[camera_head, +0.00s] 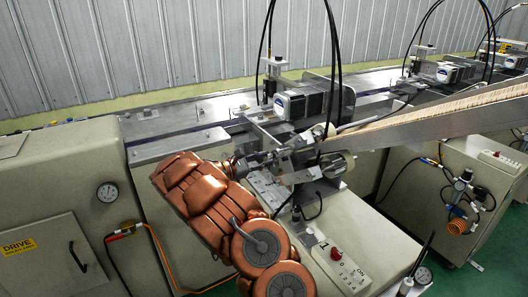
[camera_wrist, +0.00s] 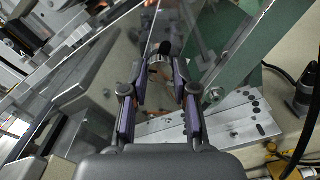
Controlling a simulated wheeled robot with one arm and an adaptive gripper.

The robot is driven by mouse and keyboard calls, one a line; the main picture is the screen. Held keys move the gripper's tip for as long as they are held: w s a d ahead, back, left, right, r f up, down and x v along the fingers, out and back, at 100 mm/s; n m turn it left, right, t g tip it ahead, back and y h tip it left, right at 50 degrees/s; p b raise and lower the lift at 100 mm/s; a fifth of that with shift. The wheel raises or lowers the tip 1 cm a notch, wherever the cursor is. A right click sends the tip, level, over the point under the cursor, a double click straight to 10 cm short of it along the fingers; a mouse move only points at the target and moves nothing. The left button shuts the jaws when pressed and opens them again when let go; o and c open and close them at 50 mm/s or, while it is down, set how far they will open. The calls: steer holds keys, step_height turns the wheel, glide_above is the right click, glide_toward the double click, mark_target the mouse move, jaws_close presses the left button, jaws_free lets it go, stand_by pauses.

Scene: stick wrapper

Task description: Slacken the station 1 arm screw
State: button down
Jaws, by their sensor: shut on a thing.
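My gripper (camera_head: 288,157) reaches in from the left at station 1, at the near end of the long slanted stick chute (camera_head: 430,118). In the head view the screw cannot be made out among the metal parts around the fingertips.
A control box marked 1 with a red button (camera_head: 337,254) stands below my gripper. A motor block (camera_head: 298,104) with black cables rises just behind. The chute slopes up to the right. A second station stands farther right.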

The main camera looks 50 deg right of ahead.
steer(key=n+p, duration=0.2)
steer(key=shift+r+n, duration=0.1)
steer(key=shift+n, duration=0.2)
steer(key=shift+n+p, duration=0.4)
steer(key=shift+n, duration=0.1)
steer(key=shift+f, duration=0.2)
steer(key=c, duration=0.9)
jaws_free()
steer(key=v, duration=1.2)
steer(key=shift+r, duration=0.1)
